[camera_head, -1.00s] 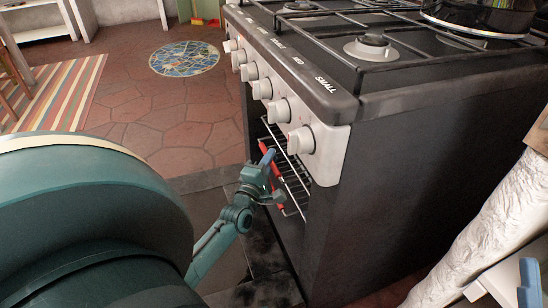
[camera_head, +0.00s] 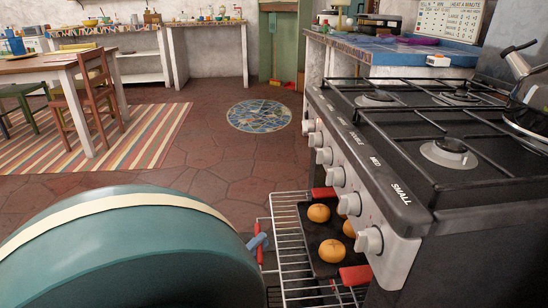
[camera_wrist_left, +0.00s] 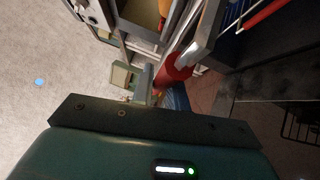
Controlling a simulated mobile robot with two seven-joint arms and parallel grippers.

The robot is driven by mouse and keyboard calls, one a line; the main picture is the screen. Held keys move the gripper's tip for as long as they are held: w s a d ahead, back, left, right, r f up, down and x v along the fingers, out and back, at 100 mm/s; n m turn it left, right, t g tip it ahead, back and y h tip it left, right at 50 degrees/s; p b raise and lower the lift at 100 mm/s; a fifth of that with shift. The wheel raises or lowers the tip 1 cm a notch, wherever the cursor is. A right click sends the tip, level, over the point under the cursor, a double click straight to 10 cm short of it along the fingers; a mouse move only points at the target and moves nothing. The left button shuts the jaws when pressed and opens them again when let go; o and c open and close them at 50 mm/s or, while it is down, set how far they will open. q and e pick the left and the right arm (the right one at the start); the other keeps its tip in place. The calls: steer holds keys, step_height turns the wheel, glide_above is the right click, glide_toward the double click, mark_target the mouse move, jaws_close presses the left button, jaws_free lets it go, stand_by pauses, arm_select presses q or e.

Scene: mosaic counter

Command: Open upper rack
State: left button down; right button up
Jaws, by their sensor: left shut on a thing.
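The upper rack (camera_head: 284,236), a wire rack, sticks out of the stove front. A dark baking tray (camera_head: 316,226) with red-handled ends sits on it, holding round golden buns (camera_head: 331,250). My left gripper (camera_head: 257,241), with blue fingertips, is shut on the rack's red front handle (camera_head: 260,256). My arm's large teal link hides most of the gripper. In the left wrist view, the red handle (camera_wrist_left: 174,76) lies between the grey fingers. My right gripper does not show.
The black stove (camera_head: 440,130) with white knobs stands at the right, with a kettle (camera_head: 528,95) on top. A table (camera_head: 60,68) and chairs stand on a striped rug at the left. The tiled floor (camera_head: 200,140) between is clear.

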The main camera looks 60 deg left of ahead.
arm_select(q)
steer(key=shift+s+a, duration=0.15)
steer(key=shift+s, duration=0.25)
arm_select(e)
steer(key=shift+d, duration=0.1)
arm_select(q)
steer(key=c, duration=1.4)
jaws_free()
